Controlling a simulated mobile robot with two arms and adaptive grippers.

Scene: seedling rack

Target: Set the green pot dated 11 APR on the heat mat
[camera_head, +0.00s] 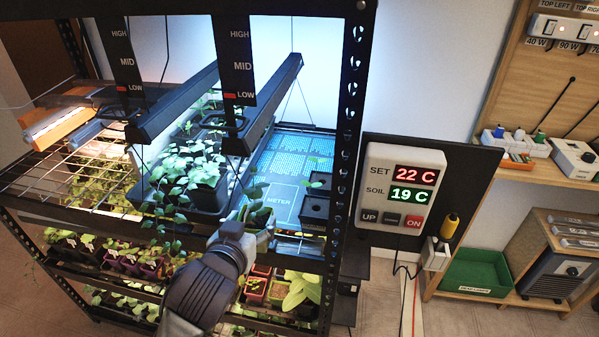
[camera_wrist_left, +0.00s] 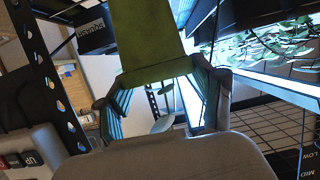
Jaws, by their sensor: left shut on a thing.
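My left gripper (camera_head: 252,226) reaches in at the upper shelf's front edge and is shut on a green pot (camera_head: 262,217) with a thin seedling. In the left wrist view, the green pot (camera_wrist_left: 152,40) sits between the fingers of the left gripper (camera_wrist_left: 155,85). I cannot read a date on it. The heat mat (camera_head: 288,160) is the blue-lit patterned sheet on the upper shelf, behind and to the right of the pot. The pot appears to be at the mat's front edge; I cannot tell whether it touches. My right gripper is not in view.
A dark tray of seedlings (camera_head: 205,195) stands left of the mat. Dark square pots (camera_head: 315,209) stand at the mat's right front. Hanging lamps (camera_head: 270,105) and a rack post (camera_head: 345,130) bound the space. The mat's middle and back look clear. A controller (camera_head: 395,195) reads 22 C and 19 C.

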